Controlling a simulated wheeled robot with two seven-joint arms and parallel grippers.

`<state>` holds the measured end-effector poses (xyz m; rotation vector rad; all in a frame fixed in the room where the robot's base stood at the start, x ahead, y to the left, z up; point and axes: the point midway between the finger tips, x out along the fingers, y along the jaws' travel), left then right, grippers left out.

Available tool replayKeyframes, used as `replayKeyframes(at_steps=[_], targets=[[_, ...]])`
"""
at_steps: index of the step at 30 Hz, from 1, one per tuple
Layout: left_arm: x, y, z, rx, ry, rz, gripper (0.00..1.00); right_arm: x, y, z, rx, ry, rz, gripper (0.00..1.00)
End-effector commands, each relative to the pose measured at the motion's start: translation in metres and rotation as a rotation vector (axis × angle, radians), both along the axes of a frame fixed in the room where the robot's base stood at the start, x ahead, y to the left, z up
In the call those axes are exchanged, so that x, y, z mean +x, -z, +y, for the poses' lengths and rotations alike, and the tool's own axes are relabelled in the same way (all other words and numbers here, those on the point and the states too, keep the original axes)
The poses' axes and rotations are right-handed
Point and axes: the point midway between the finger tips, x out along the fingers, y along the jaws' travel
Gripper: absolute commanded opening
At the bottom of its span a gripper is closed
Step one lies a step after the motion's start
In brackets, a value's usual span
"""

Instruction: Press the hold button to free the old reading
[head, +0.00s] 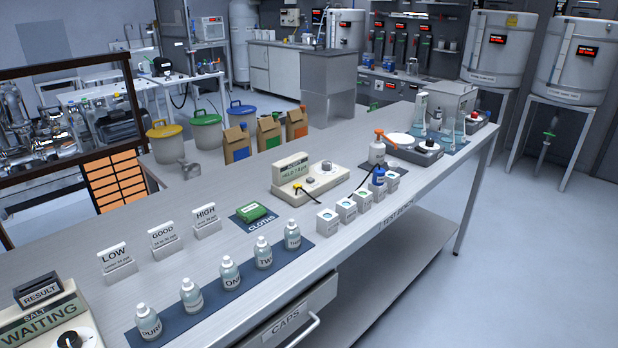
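A cream meter (318,184) stands on the long grey bench, right of the middle. Its raised greenish display (291,171) seems to read "HELD" with a figure too small to be sure of. A grey knob (326,166) and a smaller grey button-like part (310,180) sit on its top. I cannot read a label telling which one is the hold button. A yellow and black piece (298,189) lies at its front edge, with a dark cable running toward the right. Neither of my grippers shows in the head view.
Bottles (230,272) stand on a blue mat in front. A green cloth (252,212) lies left of the meter, and small white boxes (346,208) stand to its right. LOW, GOOD and HIGH signs (163,237) stand at left. A "WAITING" unit (45,322) fills the near-left corner.

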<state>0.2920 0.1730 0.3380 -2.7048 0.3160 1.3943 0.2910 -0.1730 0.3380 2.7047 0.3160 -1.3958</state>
Motion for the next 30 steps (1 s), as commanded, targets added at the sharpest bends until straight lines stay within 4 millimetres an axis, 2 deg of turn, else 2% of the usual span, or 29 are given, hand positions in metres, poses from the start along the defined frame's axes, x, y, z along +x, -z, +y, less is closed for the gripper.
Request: replayKeyframes(at_steps=[1, 2, 3, 30], targets=[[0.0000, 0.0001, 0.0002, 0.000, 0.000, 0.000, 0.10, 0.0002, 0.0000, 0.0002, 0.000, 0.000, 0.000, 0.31], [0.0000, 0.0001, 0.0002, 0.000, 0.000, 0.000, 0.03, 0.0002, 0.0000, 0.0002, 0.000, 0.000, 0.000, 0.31], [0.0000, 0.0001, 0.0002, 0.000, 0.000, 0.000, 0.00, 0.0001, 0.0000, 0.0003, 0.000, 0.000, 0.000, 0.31], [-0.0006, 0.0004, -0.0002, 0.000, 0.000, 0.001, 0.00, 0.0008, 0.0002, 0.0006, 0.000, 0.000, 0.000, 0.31]])
